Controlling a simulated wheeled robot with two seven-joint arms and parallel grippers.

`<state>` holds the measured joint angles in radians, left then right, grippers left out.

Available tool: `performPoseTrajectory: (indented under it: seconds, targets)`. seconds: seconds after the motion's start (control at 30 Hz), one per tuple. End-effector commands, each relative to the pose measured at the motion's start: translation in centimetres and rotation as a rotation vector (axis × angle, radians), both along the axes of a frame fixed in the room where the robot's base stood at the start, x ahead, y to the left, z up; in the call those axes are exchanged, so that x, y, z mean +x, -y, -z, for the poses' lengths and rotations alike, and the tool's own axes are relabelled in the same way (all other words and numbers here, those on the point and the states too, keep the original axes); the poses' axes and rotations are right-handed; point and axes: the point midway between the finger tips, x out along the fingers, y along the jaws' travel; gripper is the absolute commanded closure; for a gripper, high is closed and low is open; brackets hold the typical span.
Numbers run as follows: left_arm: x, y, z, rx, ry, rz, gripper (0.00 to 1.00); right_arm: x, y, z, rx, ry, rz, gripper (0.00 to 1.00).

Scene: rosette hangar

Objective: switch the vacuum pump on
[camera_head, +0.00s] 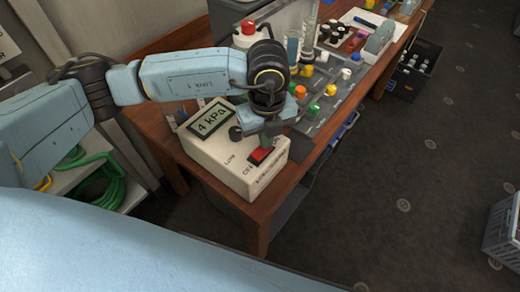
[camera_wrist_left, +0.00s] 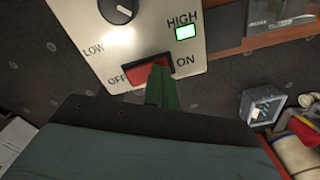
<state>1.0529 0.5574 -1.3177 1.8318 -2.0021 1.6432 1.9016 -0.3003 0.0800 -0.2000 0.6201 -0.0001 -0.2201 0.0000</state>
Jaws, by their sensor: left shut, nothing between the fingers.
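The vacuum pump box (camera_head: 222,165) is cream-white and stands at the near end of a wooden bench. Its display (camera_head: 211,120) reads 4 kPa. The red rocker switch (camera_head: 261,155) is on its panel. In the left wrist view the switch (camera_wrist_left: 128,76) lies between the printed OFF and ON, and a light (camera_wrist_left: 186,32) under HIGH glows green. My left gripper (camera_head: 268,140) is shut and empty, its fingertips at the ON end of the switch. The green fingers (camera_wrist_left: 160,83) hide that end; I cannot tell whether they touch it. My right gripper is out of view.
A dark knob (camera_wrist_left: 118,8) sits on the panel near LOW. Beyond the pump, a grey tray (camera_head: 335,90) holds several coloured caps. Green hose (camera_head: 105,185) lies on a shelf at left. The floor (camera_head: 400,190) to the right is largely clear.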

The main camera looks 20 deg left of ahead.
Motion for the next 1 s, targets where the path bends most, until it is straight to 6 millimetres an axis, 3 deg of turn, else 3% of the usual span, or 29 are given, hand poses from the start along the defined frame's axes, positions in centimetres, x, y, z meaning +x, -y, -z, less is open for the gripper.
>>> performPoseTrajectory:
  seconds: [0.17,1.0]
  targets:
    - [-0.1,0.0,-0.5,0.001,-0.003,0.001,1.00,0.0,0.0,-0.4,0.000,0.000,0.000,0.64]
    - [-0.1,0.0,-7.0,0.001,-0.002,0.001,1.00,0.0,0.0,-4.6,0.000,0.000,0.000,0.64]
